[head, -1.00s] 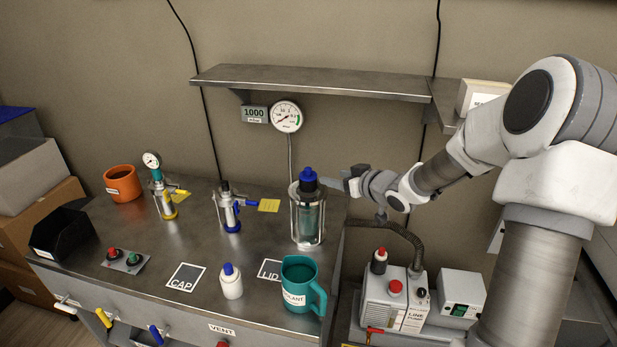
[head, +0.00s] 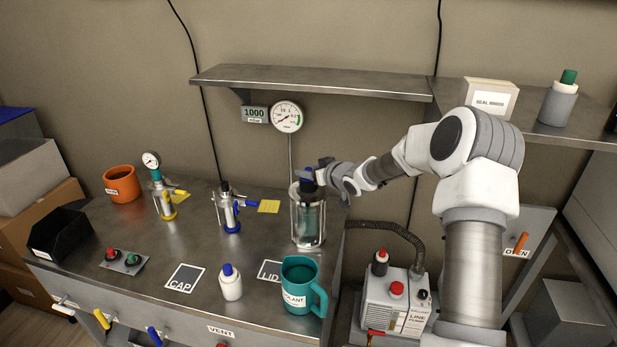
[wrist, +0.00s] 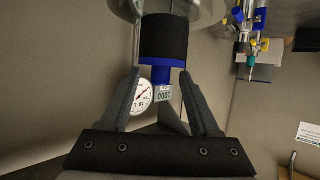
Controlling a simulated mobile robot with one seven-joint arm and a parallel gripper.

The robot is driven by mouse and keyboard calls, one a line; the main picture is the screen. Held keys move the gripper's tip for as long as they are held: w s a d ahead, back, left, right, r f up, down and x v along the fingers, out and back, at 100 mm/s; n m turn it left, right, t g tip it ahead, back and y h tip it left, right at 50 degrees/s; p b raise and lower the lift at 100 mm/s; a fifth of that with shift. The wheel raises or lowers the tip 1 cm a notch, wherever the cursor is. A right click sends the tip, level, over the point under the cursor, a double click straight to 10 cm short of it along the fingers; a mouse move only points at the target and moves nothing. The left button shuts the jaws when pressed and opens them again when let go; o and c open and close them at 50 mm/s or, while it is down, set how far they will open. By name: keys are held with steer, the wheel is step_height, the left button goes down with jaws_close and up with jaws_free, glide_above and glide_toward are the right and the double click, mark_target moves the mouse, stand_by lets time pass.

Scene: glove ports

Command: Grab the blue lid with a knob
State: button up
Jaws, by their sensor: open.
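The blue lid with a knob (head: 307,178) sits on top of a clear cylinder in a metal frame (head: 308,222) at the right end of the bench. In the wrist view the lid (wrist: 162,68) shows as a blue band and knob below a black collar. My gripper (head: 318,172) is at the lid, coming from the right. Its fingers (wrist: 160,80) are open, one on each side of the blue knob, with a gap showing to each. In the head view the gripper partly hides the lid.
A teal mug (head: 299,284) and a white bottle with a blue cap (head: 231,282) stand in front. A metal shelf (head: 312,82) and a dial gauge (head: 287,117) are on the wall behind. A pump (head: 395,305) stands at lower right. The bench's middle is mostly clear.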

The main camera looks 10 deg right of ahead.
steer(key=shift+w+a+f, duration=0.2)
steer(key=shift+w, duration=0.25)
jaws_close()
stand_by(0.3)
